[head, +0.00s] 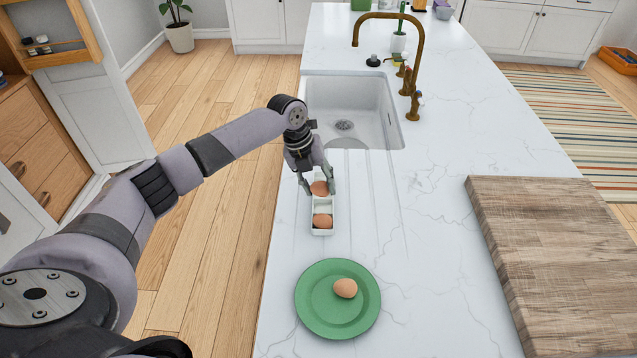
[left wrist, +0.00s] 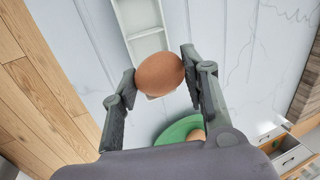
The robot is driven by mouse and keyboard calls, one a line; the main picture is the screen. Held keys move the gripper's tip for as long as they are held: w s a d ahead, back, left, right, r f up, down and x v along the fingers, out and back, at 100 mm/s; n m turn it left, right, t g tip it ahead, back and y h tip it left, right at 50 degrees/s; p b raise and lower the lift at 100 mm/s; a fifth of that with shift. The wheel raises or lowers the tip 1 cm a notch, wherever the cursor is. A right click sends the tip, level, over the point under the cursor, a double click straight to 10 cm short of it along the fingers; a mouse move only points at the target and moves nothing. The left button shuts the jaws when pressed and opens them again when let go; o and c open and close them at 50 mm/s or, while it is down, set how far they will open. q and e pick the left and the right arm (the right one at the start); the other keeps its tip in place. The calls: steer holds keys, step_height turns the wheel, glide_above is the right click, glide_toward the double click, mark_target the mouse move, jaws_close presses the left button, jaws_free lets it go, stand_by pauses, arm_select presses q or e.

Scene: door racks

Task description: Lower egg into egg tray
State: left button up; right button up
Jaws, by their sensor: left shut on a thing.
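My left gripper (head: 319,188) is shut on a brown egg (head: 320,187) over the far part of the white egg tray (head: 322,204). In the left wrist view the held egg (left wrist: 160,74) sits between the two fingertips, with the tray (left wrist: 138,18) beneath and beyond it. I cannot tell whether the held egg touches the tray. A second brown egg (head: 323,221) lies in the tray's near end. A third brown egg (head: 345,288) rests on a green plate (head: 318,318). My right gripper is not in view.
The tray stands on a white marble counter (head: 430,255) near its left edge, beside the sink (head: 342,105). A wooden cutting board (head: 560,260) lies at the right. The counter between plate and board is clear.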

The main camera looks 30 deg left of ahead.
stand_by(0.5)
arm_select(q)
steer(key=shift+f, duration=0.1)
steer(key=shift+f, duration=0.15)
steer(key=shift+f+b, duration=0.6)
steer(key=shift+f, duration=0.1)
steer(key=shift+f+b, duration=0.3)
steer(key=shift+f, duration=0.2)
steer(key=shift+f+b, duration=0.7)
steer(key=shift+f, duration=0.3)
stand_by(0.6)
steer(key=o, duration=0.8)
